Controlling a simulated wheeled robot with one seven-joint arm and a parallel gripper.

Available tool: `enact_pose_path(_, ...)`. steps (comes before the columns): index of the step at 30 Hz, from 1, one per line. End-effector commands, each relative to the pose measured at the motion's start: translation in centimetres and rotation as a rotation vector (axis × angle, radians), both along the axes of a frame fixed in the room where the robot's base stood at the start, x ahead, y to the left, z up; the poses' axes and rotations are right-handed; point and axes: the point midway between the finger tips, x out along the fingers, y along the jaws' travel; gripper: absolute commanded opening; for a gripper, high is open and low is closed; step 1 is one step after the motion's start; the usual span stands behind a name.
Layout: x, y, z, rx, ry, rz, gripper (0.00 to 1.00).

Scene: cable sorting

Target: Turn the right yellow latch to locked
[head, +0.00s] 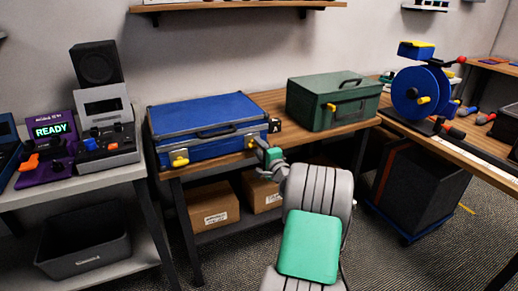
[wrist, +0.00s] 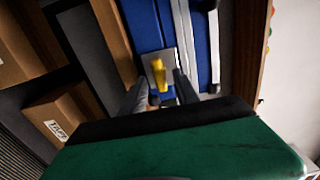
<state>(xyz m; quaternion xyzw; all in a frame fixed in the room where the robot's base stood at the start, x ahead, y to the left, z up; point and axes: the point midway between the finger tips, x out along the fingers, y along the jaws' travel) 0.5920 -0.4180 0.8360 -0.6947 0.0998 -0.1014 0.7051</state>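A blue case (head: 205,128) with silver edges lies shut on the wooden bench. Its front has a left yellow latch (head: 180,160) and a right yellow latch (head: 250,142). My gripper (head: 258,144) is at the right latch and partly hides it in the head view. In the wrist view, the right yellow latch (wrist: 158,74) sits on a metal plate on the blue case (wrist: 145,28). My gripper's two dark fingers (wrist: 160,82) are apart, one on each side of the latch. I cannot tell whether either finger touches it.
A green metal box (head: 330,103) with its own yellow latch stands to the right on the wooden bench (head: 268,102). Cardboard boxes (head: 208,207) sit on the shelf below. A blue cable reel (head: 418,90) stands farther right. A side table with devices (head: 108,133) is at left.

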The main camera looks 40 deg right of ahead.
Motion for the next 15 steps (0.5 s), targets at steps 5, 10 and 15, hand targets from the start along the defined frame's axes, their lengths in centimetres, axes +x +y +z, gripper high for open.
enact_pose_path(5, -2.5, 0.6, 0.0, 0.003, 0.000, -0.004, 0.36)
enact_pose_path(10, -5.9, 1.5, 0.0, 0.002, 0.000, -0.004, 0.36)
enact_pose_path(15, -7.4, 2.1, 0.0, 0.001, 0.001, -0.002, 0.36)
